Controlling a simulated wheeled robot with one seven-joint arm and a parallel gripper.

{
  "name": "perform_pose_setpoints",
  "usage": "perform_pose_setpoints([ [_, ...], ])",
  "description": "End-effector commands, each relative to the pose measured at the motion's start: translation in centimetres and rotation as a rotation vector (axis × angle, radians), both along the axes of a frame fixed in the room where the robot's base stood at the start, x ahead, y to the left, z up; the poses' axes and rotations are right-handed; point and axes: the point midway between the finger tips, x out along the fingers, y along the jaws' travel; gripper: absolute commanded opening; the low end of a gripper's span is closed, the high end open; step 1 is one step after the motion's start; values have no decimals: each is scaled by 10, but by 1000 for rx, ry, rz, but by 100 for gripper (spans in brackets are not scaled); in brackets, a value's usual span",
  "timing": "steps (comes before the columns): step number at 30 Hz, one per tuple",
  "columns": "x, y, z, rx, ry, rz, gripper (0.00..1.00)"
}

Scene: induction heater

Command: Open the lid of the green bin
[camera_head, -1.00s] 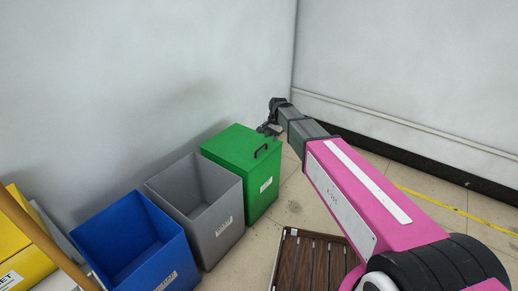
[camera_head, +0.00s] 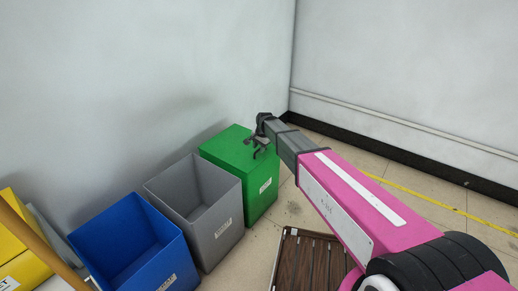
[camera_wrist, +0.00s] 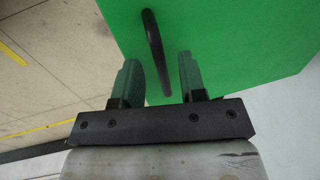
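The green bin (camera_head: 262,192) stands at the right end of the bin row with its lid (camera_head: 228,145) closed. In the wrist view the lid is a flat green surface (camera_wrist: 235,40) with a curved black handle (camera_wrist: 154,50). My gripper (camera_head: 256,146) is over the lid by the handle, which it mostly hides in the head view. In the wrist view my gripper (camera_wrist: 160,77) is open, and the near end of the handle lies between its two fingers. I cannot tell whether a finger touches it.
An open grey bin (camera_head: 215,235) and an open blue bin (camera_head: 150,275) stand left of the green bin. A brown slatted pallet (camera_head: 305,262) lies on the floor in front. White walls (camera_head: 150,70) close off the back.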

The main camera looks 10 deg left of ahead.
Motion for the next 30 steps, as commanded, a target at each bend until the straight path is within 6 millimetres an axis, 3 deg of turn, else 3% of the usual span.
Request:
perform_pose_setpoints([
  [11,0,1,-5,0,0,0,38],
  [14,0,1,-5,0,0,0,6],
  [15,0,1,-5,0,0,0,0],
  [23,1,2,-2,-7,2,1,0],
  [30,4,9,23,-73,29,2,0],
])
